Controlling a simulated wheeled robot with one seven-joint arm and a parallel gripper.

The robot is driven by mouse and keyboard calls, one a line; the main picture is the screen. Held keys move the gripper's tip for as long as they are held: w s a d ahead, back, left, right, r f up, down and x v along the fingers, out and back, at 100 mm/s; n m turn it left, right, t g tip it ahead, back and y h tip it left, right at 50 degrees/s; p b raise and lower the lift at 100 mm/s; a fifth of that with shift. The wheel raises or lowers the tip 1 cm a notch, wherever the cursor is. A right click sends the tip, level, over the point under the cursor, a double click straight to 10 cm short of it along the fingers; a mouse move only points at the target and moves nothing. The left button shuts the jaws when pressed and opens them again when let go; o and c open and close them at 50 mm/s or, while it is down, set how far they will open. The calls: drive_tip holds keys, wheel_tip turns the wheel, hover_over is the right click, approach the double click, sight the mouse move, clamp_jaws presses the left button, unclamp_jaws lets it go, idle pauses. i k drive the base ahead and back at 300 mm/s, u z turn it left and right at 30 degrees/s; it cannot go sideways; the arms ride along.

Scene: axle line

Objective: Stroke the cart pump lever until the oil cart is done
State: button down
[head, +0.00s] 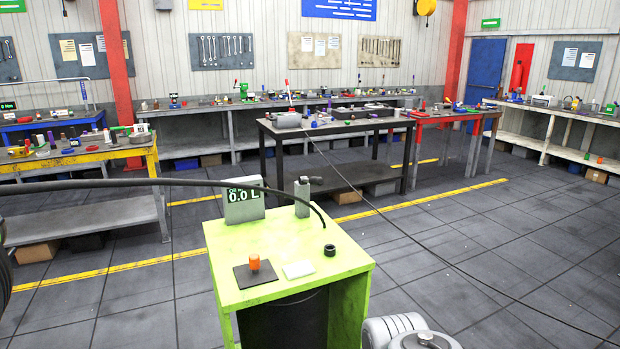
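The oil cart (345,265) is a bright green stand in the centre foreground, with a dark drum-like shape inside its open front. On its top, a grey-green display (243,205) reads 0.0 L. To the right of the display stands a grey pump post (302,198). A short dark grey lever (316,180) sticks out to the right at the post's top, roughly level. Grey-white links at the bottom right look like my arm. My gripper does not show.
The cart top also holds an orange knob (254,262) on a dark pad (270,276), a white pad (298,269) and a black ring (330,250). Behind stand a black table (335,130) and a yellow-topped bench (80,158). The floor right of the cart is free.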

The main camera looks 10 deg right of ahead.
sight(302, 180)
drive_tip(key=z, duration=1.15)
drive_tip(key=i, duration=4.1)
drive_tip(key=z, duration=3.65)
drive_tip(key=k, duration=1.05)
drive_tip(key=z, duration=0.45)
